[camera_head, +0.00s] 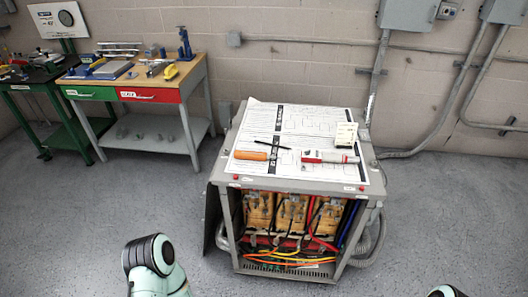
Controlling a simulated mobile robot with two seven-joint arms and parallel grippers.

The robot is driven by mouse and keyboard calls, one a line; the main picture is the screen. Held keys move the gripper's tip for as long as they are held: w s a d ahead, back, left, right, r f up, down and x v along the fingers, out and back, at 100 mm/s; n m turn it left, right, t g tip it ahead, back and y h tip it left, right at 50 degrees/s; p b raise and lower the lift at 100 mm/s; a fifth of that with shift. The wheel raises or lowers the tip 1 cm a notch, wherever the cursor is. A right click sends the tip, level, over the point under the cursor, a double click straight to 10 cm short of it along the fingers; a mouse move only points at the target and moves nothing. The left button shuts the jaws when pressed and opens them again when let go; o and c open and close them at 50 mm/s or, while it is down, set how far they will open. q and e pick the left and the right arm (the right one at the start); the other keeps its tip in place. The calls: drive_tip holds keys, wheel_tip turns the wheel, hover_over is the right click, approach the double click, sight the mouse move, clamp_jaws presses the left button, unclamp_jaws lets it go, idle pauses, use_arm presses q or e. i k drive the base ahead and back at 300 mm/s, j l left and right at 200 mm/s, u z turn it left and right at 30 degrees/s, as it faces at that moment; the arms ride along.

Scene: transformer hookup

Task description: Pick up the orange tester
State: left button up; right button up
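An orange cylindrical thing (251,155), which may be the orange tester, lies flat on the paper sheet on top of the grey transformer cabinet (290,184). It lies left of the middle, near the front edge. A red and white thing (331,157) lies to its right, apart from it. A thin dark rod (272,144) lies just behind the orange thing. Both my grippers are out of view; only pale green arm parts show at the bottom edge.
The cabinet's open front shows coils and coloured cables (290,250). A small pale box (346,134) is at the top's back right. A wooden workbench (145,82) with tools stands back left. Conduits run along the wall. The floor between cabinet and bench is clear.

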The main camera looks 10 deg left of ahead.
sight(239, 154)
drive_tip(key=j+z, duration=0.15)
drive_tip(key=z, duration=0.3)
drive_tip(key=j+z, duration=0.15)
drive_tip(key=z, duration=0.35)
drive_tip(key=j+z, duration=0.15)
drive_tip(key=z, duration=0.3)
drive_tip(key=k+j+z, duration=0.1)
drive_tip(key=j+z, duration=0.2)
drive_tip(key=k+j+z, duration=0.1)
drive_tip(key=j+z, duration=0.15)
drive_tip(key=k+j+z, duration=0.15)
drive_tip(key=j+z, duration=0.15)
drive_tip(key=k+j+z, duration=0.4)
drive_tip(key=k+j, duration=0.35)
drive_tip(key=j, duration=0.1)
